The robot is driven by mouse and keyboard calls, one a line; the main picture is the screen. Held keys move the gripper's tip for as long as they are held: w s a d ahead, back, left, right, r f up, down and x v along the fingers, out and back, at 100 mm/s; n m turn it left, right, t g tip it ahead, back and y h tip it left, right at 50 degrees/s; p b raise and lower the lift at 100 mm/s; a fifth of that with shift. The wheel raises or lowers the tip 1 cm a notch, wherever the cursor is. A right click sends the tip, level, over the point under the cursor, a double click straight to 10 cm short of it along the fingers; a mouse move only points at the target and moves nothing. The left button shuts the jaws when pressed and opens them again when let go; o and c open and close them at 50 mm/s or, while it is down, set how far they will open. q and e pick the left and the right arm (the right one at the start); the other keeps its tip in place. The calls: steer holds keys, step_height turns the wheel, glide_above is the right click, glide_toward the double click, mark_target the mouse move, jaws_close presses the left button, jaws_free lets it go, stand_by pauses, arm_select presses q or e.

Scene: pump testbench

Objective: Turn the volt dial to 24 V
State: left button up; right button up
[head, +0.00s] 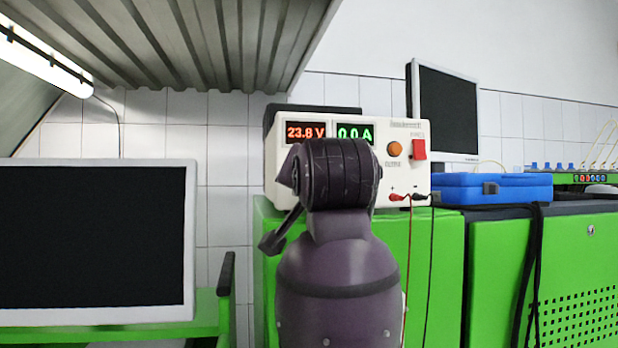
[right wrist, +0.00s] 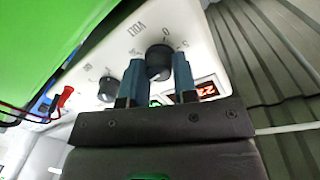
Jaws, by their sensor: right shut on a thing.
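The white power supply (head: 408,185) stands on a green cabinet in the head view. Its red display (head: 305,131) reads 23.8 V and its green display (head: 354,133) reads 0.0 A. In the right wrist view, the black volt dial (right wrist: 159,56) sits on the panel between the two blue fingertips of my right gripper (right wrist: 157,72), which is shut on it. A second black dial (right wrist: 108,89) is beside the left fingertip. In the head view my right arm hides both dials and the gripper. My left gripper is not in view.
An orange knob (head: 394,149) and a red switch (head: 419,149) are on the panel's right side. Red and black leads (head: 398,197) plug in below them. A blue case (head: 492,188) lies to the right. A monitor (head: 95,240) stands at left.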

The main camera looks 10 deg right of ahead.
stand_by(0.5)
steer(key=o, duration=0.9)
steer(key=shift+s+a+r+b, duration=0.15)
steer(key=shift+s+b, duration=0.3)
steer(key=shift+s, duration=2.25)
steer(key=shift+s+a+r+b, duration=0.15)
steer(key=shift+s+b, duration=0.3)
steer(key=shift+s, duration=2.25)
steer(key=shift+f, duration=0.1)
